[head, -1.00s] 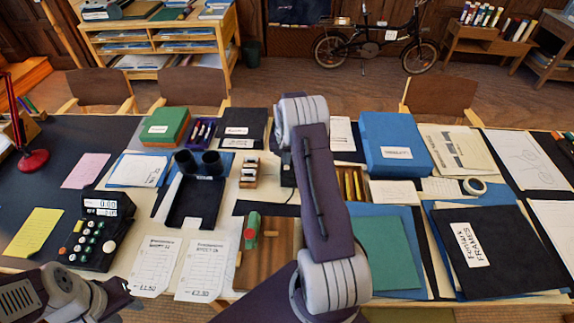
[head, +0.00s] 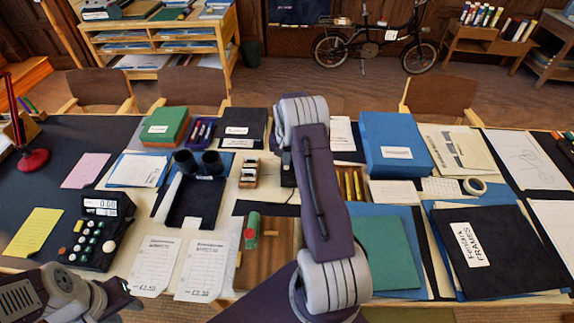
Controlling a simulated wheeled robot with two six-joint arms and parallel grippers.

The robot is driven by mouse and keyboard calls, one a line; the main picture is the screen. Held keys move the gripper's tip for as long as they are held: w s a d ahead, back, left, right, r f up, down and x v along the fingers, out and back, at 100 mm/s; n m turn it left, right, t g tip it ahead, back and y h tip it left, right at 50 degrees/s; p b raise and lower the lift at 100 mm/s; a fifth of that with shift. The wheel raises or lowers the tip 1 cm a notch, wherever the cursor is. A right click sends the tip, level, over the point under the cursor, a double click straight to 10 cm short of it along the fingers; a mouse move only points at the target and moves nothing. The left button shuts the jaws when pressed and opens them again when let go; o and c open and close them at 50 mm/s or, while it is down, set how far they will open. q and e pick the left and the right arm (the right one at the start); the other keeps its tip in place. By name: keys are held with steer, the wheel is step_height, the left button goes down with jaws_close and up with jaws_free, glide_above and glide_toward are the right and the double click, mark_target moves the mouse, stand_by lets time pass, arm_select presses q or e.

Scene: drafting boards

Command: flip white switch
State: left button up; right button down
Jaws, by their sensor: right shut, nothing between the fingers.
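I cannot make out a white switch for certain. A black desk device (head: 113,236) with a lit display and several white, green and red buttons stands on the left side of the table; one of its small white parts may be it, but they are too small to tell. My left gripper (head: 124,293) is low at the lower left, just in front of the device and apart from its buttons; its fingers are dark and seen edge-on. My right arm (head: 318,190) rises through the middle of the view. Its gripper is hidden behind the arm.
Two printed sheets (head: 203,269) lie right of the device. A yellow note (head: 33,232) and a pink note (head: 86,170) lie around it. A black tray (head: 196,204), a wooden board with a green and red tool (head: 252,231), and a blue box (head: 394,133) crowd the table.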

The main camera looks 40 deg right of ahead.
steer(key=shift+f+b, duration=0.5)
steer(key=shift+f, duration=0.35)
steer(key=shift+r, duration=0.1)
step_height(320, 180, up, 7)
steer(key=p, duration=0.5)
stand_by(0.3)
stand_by(0.3)
